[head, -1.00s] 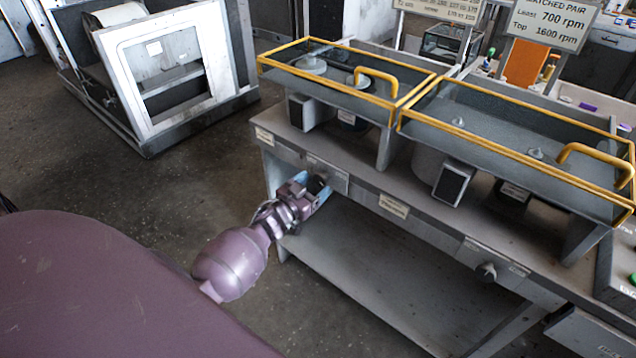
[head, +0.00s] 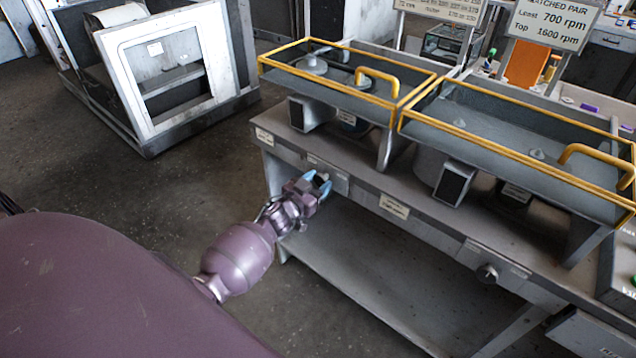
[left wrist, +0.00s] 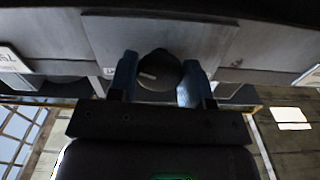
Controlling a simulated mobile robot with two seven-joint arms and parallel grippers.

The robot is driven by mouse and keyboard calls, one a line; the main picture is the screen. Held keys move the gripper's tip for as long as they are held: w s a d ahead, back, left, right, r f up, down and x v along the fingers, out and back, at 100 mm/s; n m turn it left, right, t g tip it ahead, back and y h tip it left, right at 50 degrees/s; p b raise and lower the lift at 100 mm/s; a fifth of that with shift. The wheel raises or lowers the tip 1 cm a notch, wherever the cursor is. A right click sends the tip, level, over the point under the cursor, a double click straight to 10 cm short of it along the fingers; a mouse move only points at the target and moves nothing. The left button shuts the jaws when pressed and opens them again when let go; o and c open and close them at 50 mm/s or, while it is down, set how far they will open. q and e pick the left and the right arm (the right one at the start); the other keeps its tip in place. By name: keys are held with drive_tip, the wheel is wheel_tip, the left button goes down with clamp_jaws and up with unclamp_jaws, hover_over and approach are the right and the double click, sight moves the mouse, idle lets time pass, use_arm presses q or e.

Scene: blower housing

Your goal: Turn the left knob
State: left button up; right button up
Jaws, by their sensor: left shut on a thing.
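The left knob is a dark round knob with a pale pointer mark, on the bench's front panel. It shows in the left wrist view (left wrist: 158,72) between the two blue fingers of my left gripper (left wrist: 160,82). The fingers are shut on its sides. The pointer mark lies nearly level, toward the left of the knob. In the head view my left gripper (head: 318,184) is at the left part of the front panel and mostly hides this knob. My right gripper is not in view.
A second knob (head: 487,273) sits farther right on the same front panel. Two yellow-railed guards (head: 345,88) with handles stand above the bench top. A lower shelf (head: 370,285) lies under the panel. A white-framed cabinet (head: 172,75) stands at the back left, with clear floor between.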

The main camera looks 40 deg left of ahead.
use_arm(q)
drive_tip(key=shift+m, duration=0.3)
drive_tip(key=m, duration=0.5)
drive_tip(key=shift+m+b, duration=0.3)
drive_tip(key=shift+b, duration=0.05)
drive_tip(key=m+b, duration=0.1)
drive_tip(key=m, duration=0.4)
drive_tip(key=shift+m, duration=0.4)
drive_tip(key=o, duration=0.9)
drive_tip(key=shift+s+a, duration=0.1)
drive_tip(key=shift+s, duration=0.05)
drive_tip(key=s, duration=1)
drive_tip(key=shift+s+a+p, duration=0.25)
drive_tip(key=shift+a+p, duration=0.05)
drive_tip(key=shift+a, duration=0.1)
